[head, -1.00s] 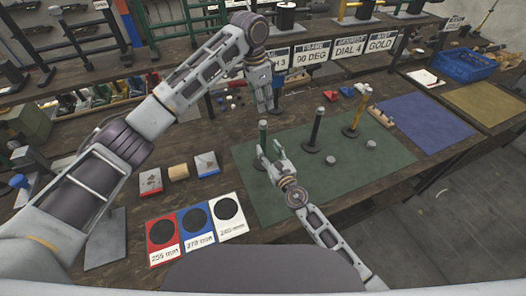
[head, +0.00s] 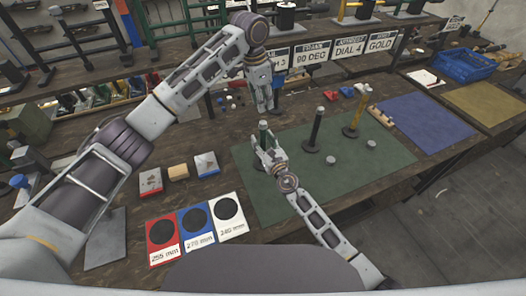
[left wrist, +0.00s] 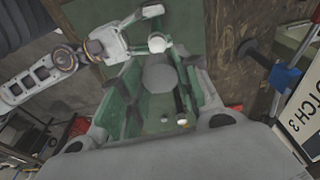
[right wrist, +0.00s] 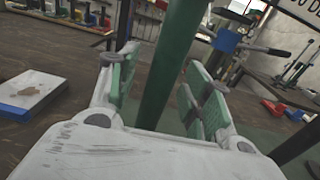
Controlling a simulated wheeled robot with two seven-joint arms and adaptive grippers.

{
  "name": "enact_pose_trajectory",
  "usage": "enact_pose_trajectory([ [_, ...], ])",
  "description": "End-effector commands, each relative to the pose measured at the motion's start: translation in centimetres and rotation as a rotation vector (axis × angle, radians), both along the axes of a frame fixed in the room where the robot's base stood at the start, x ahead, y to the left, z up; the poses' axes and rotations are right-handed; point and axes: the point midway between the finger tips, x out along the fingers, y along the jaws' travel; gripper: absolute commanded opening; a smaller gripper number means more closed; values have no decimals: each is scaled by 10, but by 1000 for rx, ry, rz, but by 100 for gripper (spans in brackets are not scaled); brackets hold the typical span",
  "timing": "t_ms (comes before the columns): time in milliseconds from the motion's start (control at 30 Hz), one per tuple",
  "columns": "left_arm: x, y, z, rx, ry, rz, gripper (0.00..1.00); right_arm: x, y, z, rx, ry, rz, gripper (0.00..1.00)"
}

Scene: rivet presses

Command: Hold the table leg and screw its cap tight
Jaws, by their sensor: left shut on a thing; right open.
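The green table leg (head: 263,126) stands upright at the left of the green mat, with a pale top. My right gripper (head: 267,150) is open with its fingers on either side of the leg; the right wrist view shows the green shaft (right wrist: 172,60) between them, with a gap on the right. My left gripper (head: 264,107) is above and behind the leg, fingers pointing down. In the left wrist view it is shut on a grey cap (left wrist: 159,74), apart from the leg's pale top (left wrist: 157,43). The cap is hidden in the head view.
A black leg (head: 316,127) and a yellow leg (head: 357,115) stand to the right on the green mat (head: 380,168). Two grey caps (head: 331,159) lie in front of them. Colored cards (head: 195,217) and small blocks (head: 178,172) lie left. The front right of the mat is clear.

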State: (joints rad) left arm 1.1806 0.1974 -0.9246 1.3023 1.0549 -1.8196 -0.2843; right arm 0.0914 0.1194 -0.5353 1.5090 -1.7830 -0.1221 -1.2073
Motion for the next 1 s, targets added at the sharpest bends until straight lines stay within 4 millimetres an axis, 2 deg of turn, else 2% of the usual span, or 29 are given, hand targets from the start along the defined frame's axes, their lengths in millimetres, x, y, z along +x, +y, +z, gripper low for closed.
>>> enact_pose_trajectory([
  [133, 0, 0, 0, 0, 0, 0, 23, 0, 0, 0, 0, 0, 0, 48],
  [500, 0, 0, 0, 0, 0, 0, 23, 0, 0, 0, 0, 0, 0, 0],
  [767, 0, 0, -1, 0, 0, 0, 23, 0, 0, 0, 0, 0, 0, 0],
  [1000, 0, 0, -19, 2, 2, 0, 23, 0, 0, 0, 0, 0, 0, 0],
])
